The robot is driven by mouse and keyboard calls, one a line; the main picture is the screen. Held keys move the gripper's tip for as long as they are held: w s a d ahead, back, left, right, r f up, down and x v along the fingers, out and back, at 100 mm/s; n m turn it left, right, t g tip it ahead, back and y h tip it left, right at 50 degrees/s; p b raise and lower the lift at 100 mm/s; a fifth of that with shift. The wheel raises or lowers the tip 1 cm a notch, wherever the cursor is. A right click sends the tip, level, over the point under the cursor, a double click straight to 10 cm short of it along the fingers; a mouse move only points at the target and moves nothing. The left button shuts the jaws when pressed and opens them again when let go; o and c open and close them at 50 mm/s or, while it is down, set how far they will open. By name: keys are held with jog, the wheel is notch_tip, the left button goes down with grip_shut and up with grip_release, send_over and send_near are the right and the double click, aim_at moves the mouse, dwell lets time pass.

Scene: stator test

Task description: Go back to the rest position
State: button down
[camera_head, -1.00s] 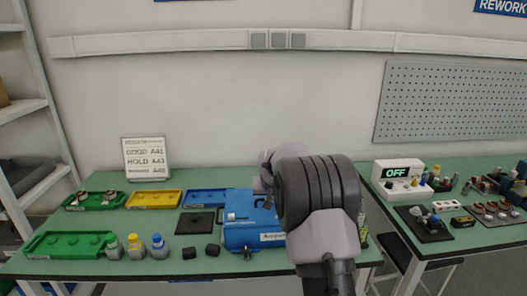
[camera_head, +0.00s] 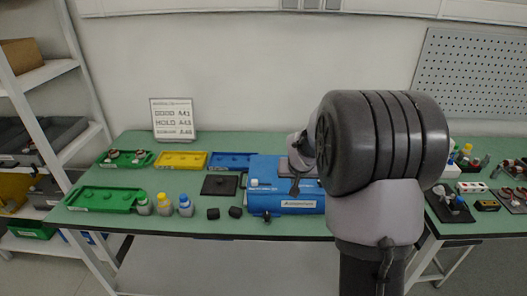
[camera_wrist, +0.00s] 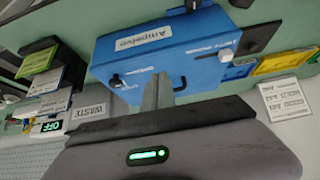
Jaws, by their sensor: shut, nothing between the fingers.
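My gripper (camera_head: 295,187) is small in the head view, in front of the blue box (camera_head: 262,199) on the green bench; my arm hides part of the box's right side. In the wrist view my gripper's fingers (camera_wrist: 158,92) are together with nothing between them. They overlap the lower edge of the labelled blue box (camera_wrist: 165,55) in that picture; I cannot tell the exact gap, and no contact is clear.
Green trays (camera_head: 103,199), a yellow tray (camera_head: 181,161), a blue tray (camera_head: 230,161), bottles (camera_head: 164,204) and a sign (camera_head: 173,119) stand left of the blue box. A second bench (camera_head: 455,227) with small parts is at right. Shelves (camera_head: 40,80) stand far left.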

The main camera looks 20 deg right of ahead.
jog(key=s+a+r+y, duration=0.1)
jog(key=s+a+r, duration=0.6)
jog(key=s+a, duration=0.25)
jog(key=s+a+r+y, duration=0.2)
jog(key=s+a+r, duration=0.4)
jog(key=s+a, duration=0.35)
jog(key=s+a+y, duration=0.1)
jog(key=s+a, duration=0.6)
jog(key=s, duration=0.4)
jog(key=shift+f+n+y, duration=0.4)
jog(key=shift+f, duration=0.05)
